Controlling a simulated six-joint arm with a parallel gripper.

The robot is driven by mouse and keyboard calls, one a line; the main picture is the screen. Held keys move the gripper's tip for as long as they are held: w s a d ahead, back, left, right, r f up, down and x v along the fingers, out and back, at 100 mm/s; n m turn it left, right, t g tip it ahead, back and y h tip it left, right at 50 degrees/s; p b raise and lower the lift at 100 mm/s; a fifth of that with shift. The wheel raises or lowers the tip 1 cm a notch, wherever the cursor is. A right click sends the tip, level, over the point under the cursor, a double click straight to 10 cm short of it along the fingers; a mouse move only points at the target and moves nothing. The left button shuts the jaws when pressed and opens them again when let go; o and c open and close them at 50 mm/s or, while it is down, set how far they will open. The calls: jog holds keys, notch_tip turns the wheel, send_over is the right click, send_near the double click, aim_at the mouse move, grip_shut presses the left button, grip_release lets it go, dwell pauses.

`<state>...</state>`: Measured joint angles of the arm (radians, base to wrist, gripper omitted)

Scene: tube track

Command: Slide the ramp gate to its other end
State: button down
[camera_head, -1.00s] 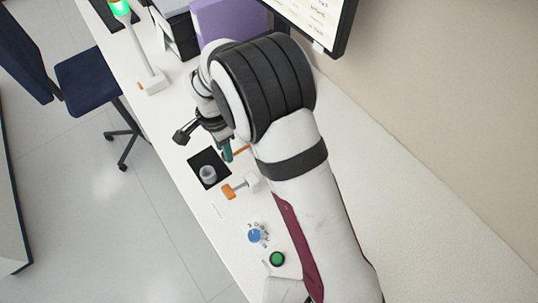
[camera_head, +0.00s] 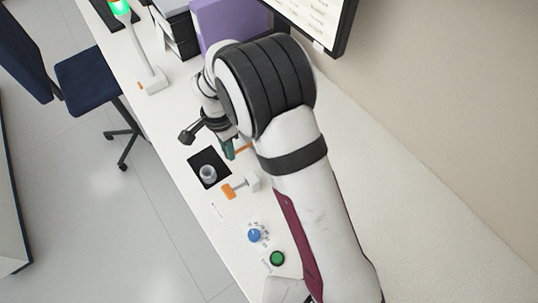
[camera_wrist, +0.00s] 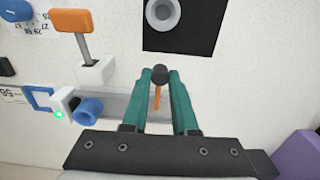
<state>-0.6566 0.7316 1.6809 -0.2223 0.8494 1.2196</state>
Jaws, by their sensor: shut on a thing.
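In the wrist view, a dark round knob (camera_wrist: 160,75) on a thin orange stem stands between the teal fingertips of my gripper (camera_wrist: 160,78). I take it for the handle of the ramp gate. The fingers are shut on it. Below it a grey channel (camera_wrist: 218,112) runs left to right, partly hidden by the fingers and gripper body. At its left end are a blue tube (camera_wrist: 88,110) and a white block (camera_wrist: 63,101) with a green light. In the head view my gripper (camera_head: 229,150) shows only partly under the arm.
An orange-handled lever (camera_wrist: 72,20) on a white base stands up left of my gripper. A black square (camera_wrist: 200,32) with a grey ring is beyond the fingertips. In the head view, a blue dial (camera_head: 254,236) and a green button (camera_head: 277,258) are nearer the front.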

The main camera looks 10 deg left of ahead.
jog(key=shift+w+d, duration=1.25)
jog(key=c, duration=0.9)
grip_release()
jog(key=shift+c, duration=0.2)
jog(key=shift+r, duration=0.1)
jog(key=shift+r, duration=2.45)
jog(key=shift+o, duration=0.3)
